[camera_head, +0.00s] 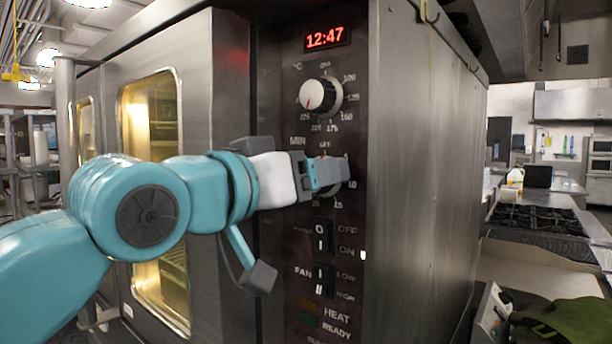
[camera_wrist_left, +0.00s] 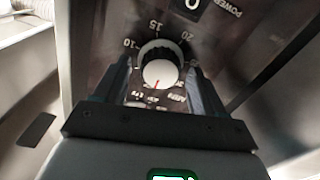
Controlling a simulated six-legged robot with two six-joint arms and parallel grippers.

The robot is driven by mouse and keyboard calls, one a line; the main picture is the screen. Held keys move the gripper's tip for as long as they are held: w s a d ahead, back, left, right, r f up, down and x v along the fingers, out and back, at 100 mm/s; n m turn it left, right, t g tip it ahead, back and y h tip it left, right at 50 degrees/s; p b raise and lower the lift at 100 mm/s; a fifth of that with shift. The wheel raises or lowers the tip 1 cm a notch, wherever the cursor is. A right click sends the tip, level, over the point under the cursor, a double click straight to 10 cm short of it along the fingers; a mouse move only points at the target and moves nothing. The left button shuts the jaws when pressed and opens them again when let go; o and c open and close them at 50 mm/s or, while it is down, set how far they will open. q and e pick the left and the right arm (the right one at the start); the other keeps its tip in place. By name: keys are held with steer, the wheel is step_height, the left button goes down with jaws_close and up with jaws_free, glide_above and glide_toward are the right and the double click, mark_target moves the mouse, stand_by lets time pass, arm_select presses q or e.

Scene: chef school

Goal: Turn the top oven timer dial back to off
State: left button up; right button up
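The oven timer dial (camera_wrist_left: 160,72) is a round white-faced knob with a dark skirt on the oven's dark control panel (camera_head: 290,220). In the left wrist view it shows upside down, between the fingers, with numbers around it. Its red mark points towards the bottom of that picture, the panel's upper side. In the head view my left gripper (camera_head: 328,174) reaches in from the left and hides most of the dial. In the wrist view its fingers (camera_wrist_left: 158,66) are apart, one on each side of the dial, with narrow gaps visible. My right gripper is not in view.
A white temperature dial (camera_head: 320,96) and a red 12:47 display (camera_head: 325,38) sit above. Rocker switches (camera_head: 322,238) sit below. The oven door (camera_head: 150,110) with its glowing window is left. A stove top (camera_head: 545,220) and green cloth (camera_head: 570,320) are right.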

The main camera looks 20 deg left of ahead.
arm_select(q)
steer(key=b+v, duration=0.2)
steer(key=v, duration=1.4)
steer(key=shift+s, duration=0.15)
